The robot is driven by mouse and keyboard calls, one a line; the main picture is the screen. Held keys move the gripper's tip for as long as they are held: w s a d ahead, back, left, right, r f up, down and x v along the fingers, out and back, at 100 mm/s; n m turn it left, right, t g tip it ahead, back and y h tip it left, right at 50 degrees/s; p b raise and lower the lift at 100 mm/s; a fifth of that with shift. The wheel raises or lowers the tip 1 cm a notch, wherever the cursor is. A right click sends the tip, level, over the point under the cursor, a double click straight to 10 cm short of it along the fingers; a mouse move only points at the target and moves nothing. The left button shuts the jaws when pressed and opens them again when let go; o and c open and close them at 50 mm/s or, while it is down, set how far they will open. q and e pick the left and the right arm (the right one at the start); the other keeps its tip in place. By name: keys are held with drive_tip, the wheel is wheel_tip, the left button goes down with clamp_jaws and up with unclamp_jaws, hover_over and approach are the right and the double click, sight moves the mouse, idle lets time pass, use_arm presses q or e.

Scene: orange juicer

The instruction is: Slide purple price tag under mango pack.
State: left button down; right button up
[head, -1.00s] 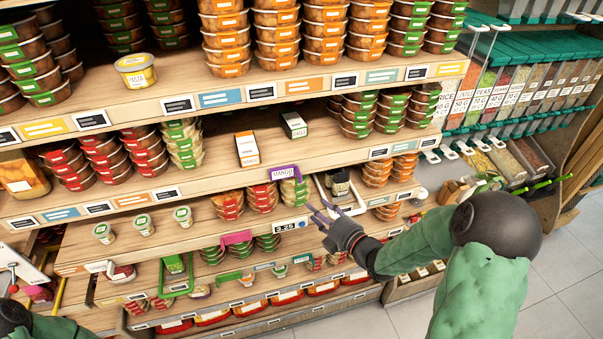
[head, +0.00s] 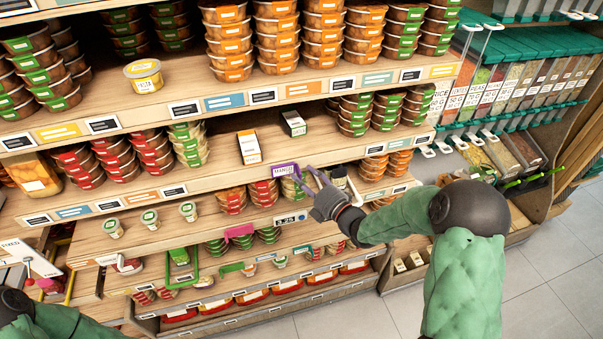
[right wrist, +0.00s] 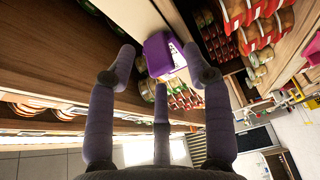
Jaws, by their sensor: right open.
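The purple price tag (head: 285,170) hangs at the front edge of a middle shelf, in front of stacked packs. It also shows in the right wrist view (right wrist: 158,52), ahead of and between the spread fingers. My right gripper (head: 308,180) is open and empty, close to the tag's right side; I cannot tell whether a finger touches it. An orange-and-white box (head: 249,147), perhaps the mango pack, stands on the shelf above, left of a black box (head: 293,123); its print is too small to read. My left gripper is not visible; only part of my left arm shows.
Green-lidded (head: 188,145) and red-lidded stacks stand left on the boxes' shelf. A black price label (head: 291,219) and a magenta tag (head: 239,231) are below the purple tag. Bulk-food bins (head: 510,85) stand at right. The floor at lower right is clear.

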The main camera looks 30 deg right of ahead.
drive_tip(key=shift+w+a, duration=0.15)
drive_tip(key=shift+w, duration=0.85)
clamp_jaws()
drive_tip(key=a+b, duration=0.1)
drive_tip(key=a, duration=0.1)
drive_tip(key=w+a+b, duration=0.1)
drive_tip(key=a+b, duration=0.2)
drive_tip(key=a, duration=0.1)
drive_tip(key=shift+w+a+f+b, duration=0.1)
drive_tip(key=shift+w+a+b, duration=0.2)
drive_tip(key=shift+a+b, duration=0.1)
drive_tip(key=shift+w+a+b, duration=0.15)
drive_tip(key=shift+a+b, duration=0.15)
drive_tip(key=shift+a, duration=0.3)
drive_tip(key=shift+r, duration=0.2)
unclamp_jaws()
drive_tip(key=shift+f, duration=0.1)
